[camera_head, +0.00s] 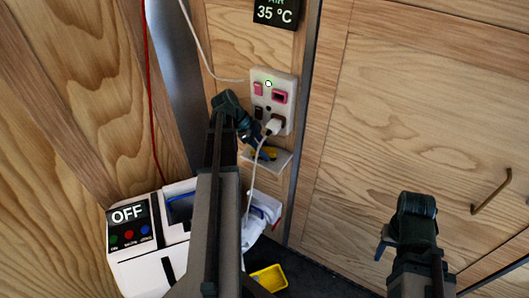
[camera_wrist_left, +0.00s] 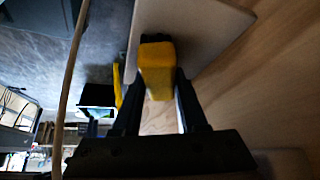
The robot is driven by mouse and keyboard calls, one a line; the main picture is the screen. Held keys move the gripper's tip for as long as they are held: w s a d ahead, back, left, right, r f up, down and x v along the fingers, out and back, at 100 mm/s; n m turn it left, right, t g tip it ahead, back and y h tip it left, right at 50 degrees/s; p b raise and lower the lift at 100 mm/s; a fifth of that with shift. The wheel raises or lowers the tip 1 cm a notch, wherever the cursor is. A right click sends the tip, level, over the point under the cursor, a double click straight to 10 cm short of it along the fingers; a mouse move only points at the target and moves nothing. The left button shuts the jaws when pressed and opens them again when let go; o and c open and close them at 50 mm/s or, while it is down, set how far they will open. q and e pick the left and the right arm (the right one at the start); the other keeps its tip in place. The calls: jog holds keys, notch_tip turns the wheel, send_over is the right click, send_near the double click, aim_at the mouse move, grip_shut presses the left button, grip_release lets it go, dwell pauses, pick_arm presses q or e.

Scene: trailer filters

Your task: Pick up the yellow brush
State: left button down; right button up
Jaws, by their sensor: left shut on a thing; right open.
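The yellow brush (camera_head: 270,151) is at the small white wall shelf (camera_head: 283,163) below the socket panel, and only a little of it shows in the head view. In the left wrist view the yellow brush (camera_wrist_left: 157,68) sits between my left fingers. My left gripper (camera_head: 262,154) is shut on it, and the fingers cover its sides. The shelf's pale board (camera_wrist_left: 195,18) is right behind the brush in that view; I cannot tell if they touch. My right gripper (camera_head: 382,246) is open and apart from the brush, at the lower right by the wooden panel.
A socket panel (camera_head: 274,98) with a plugged-in white cable (camera_head: 250,190) is just above my left gripper; the cable hangs close by. A white machine (camera_head: 150,262) reading OFF stands lower left. A yellow tray (camera_head: 270,277) lies on the dark floor. A cupboard handle (camera_head: 491,192) is at right.

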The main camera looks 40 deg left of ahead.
pick_arm(q)
jog(key=shift+r, duration=0.1)
jog(key=shift+a, duration=0.2)
jog(key=s+a, duration=0.4)
jog(key=a, duration=0.3)
jog(key=s+a, duration=0.4)
jog(key=a, duration=0.4)
jog(key=shift+s+a, duration=0.25)
jog(key=shift+s, duration=0.1)
jog(key=c, duration=1.1)
grip_release()
jog(key=shift+c, duration=0.2)
grip_shut()
jog(key=shift+s, duration=0.1)
